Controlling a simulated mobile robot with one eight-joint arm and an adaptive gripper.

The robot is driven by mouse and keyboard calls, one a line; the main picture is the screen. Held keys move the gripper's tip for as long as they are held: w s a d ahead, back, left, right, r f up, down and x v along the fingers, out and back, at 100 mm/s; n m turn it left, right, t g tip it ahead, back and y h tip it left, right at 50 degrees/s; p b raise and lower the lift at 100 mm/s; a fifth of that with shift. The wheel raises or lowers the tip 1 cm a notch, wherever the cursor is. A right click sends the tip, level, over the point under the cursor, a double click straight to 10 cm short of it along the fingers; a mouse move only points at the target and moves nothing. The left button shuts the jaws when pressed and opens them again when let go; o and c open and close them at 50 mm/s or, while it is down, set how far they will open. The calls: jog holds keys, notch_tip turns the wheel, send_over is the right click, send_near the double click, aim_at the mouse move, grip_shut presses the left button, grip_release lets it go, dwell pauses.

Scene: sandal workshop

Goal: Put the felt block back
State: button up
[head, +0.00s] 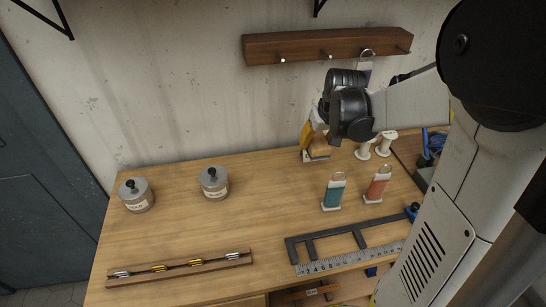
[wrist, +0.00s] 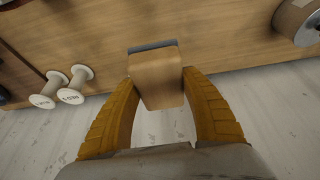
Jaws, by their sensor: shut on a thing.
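My gripper (head: 311,137) is at the back of the bench near the wall, its yellow fingers pointing down. In the wrist view, the gripper (wrist: 160,80) is shut on the felt block (wrist: 155,72), a wooden block with a dark grey felt layer on its far end. In the head view, the felt block (head: 319,149) shows below the fingers, with a pale edge at its underside. I cannot tell whether it touches the bench top or hangs just above it. The fingers hide part of its sides.
Two white spools (head: 383,143) stand right of the block. Two grey lidded tins (head: 214,183) are at left. A peg rail (head: 325,47) hangs above. The bench's middle (head: 260,215) is clear.

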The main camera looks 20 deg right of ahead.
notch_tip(320, 180, down, 2)
jog(key=shift+w+f+b, duration=0.1)
jog(key=shift+f+b, duration=0.1)
jog(key=shift+b, duration=0.3)
jog(key=b, duration=0.4)
send_over(282, 161)
jog(key=s, duration=0.1)
jog(key=f, duration=0.7)
jog(key=shift+s+a, duration=0.2)
jog(key=shift+a, duration=0.05)
jog(key=shift+f+b, duration=0.9)
jog(key=shift+f, duration=1)
jog(key=shift+f, duration=0.2)
jog(key=o, duration=1)
jog(key=shift+r, duration=0.1)
jog(key=shift+r, duration=0.1)
